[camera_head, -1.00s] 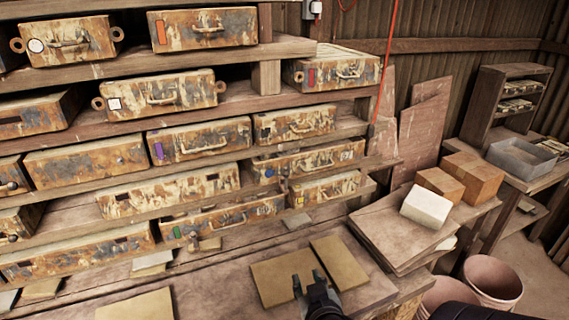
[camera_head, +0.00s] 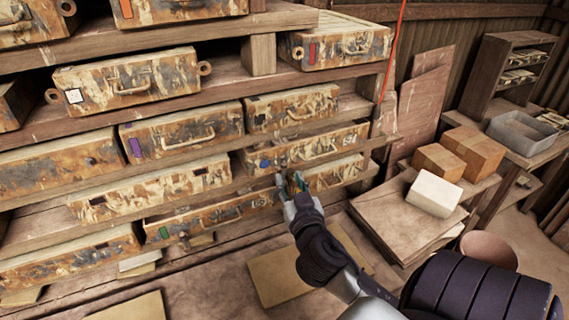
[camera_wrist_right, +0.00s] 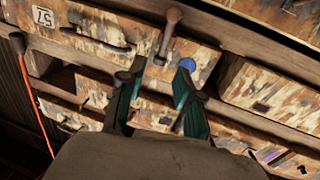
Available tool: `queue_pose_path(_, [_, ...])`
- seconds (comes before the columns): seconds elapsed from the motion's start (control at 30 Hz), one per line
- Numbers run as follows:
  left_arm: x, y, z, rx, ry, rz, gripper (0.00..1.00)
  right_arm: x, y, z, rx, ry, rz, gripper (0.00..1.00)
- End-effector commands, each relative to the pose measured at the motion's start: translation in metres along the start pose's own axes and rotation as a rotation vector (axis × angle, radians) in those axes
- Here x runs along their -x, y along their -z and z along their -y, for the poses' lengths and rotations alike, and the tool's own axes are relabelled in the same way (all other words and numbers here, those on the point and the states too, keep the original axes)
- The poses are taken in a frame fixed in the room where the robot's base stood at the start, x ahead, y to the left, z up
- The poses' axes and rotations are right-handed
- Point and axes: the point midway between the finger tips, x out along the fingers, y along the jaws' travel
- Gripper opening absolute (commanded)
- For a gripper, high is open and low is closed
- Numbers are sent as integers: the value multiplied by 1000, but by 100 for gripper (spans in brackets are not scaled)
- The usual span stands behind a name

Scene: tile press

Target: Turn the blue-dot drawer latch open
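The blue-dot drawer (camera_head: 315,148) is a rusty, paint-flaked box front with a bar handle, on the rack right of centre. Its blue dot (camera_head: 264,163) is at its left end. In the right wrist view the drawer (camera_wrist_right: 125,34) appears turned over, with the blue dot (camera_wrist_right: 188,65) at its right end. A rusty lever latch (camera_wrist_right: 167,38) with a round knob crosses the drawer front beside the dot. My right gripper (camera_head: 291,182) is just below the drawer's left part. Its teal fingers (camera_wrist_right: 160,88) are apart, with nothing between them, close to the latch's lower end. My left gripper is out of view.
A lower drawer (camera_head: 335,175) lies right behind my fingers. Wooden shelf edges run above and below the drawers. A green-tagged drawer (camera_head: 210,218) sits lower left. Tiles lie on the bench below. Boxes (camera_head: 472,152) and an orange cord (camera_head: 391,50) are to the right.

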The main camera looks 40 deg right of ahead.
Motion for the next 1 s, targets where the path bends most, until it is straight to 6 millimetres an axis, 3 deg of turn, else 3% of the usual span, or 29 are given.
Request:
queue_pose_path(0.1, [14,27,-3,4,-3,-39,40,-24,5,0,2,0,-1,34])
queue_pose_path(0.2, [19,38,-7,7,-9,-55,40,-38,3,0,0,1,0,34])
queue_pose_path(0.4, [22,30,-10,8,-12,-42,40,-53,0,0,-1,1,1,34])
queue_pose_path(0.7, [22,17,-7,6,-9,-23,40,-55,-1,0,-1,1,1,34])
queue_pose_path(0.9, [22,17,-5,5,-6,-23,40,-55,-1,0,-1,1,1,1])
queue_pose_path(1.0, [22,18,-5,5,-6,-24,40,-55,-1,0,-1,1,2,0])
